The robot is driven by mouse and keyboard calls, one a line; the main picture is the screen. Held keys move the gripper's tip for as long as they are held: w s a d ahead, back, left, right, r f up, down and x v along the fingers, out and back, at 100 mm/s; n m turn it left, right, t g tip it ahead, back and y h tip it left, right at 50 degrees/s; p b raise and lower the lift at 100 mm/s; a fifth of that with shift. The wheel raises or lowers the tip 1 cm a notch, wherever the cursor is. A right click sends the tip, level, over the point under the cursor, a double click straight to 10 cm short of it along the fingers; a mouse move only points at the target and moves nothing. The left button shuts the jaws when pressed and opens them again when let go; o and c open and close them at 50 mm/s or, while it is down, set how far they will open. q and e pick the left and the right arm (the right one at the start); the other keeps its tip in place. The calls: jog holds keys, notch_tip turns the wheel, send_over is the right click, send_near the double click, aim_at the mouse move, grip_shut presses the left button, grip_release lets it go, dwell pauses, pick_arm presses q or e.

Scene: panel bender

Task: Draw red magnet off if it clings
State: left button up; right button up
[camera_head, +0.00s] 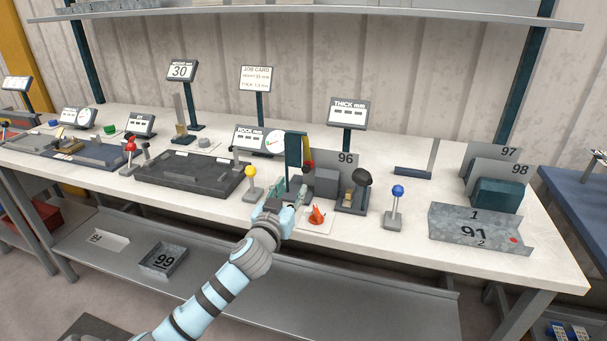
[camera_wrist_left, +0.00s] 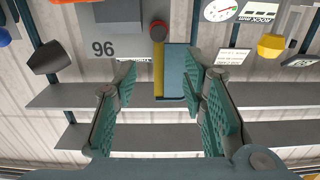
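In the left wrist view, which is upside down, a dark red round piece (camera_wrist_left: 158,31) shows at the end of a yellow strip (camera_wrist_left: 158,68) beside a teal panel (camera_wrist_left: 173,70). It looks like the red magnet, but I cannot tell whether it touches the strip or panel. In the head view the teal panel (camera_head: 294,150) and yellow strip (camera_head: 306,150) stand upright behind my left gripper (camera_head: 287,190). The left gripper's fingers (camera_wrist_left: 160,72) are wide apart, with the panel seen between them; no grip on it shows. My right gripper is out of view.
A plate marked 96 (camera_head: 347,159) and a grey block (camera_head: 326,183) stand just right. The bench front (camera_head: 360,232) is partly clear.

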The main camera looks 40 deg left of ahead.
aim_at(306, 167)
pick_arm(q)
jog(key=x, duration=1)
jog(key=shift+w+f, duration=0.1)
jog(key=shift+w, duration=0.3)
grip_shut()
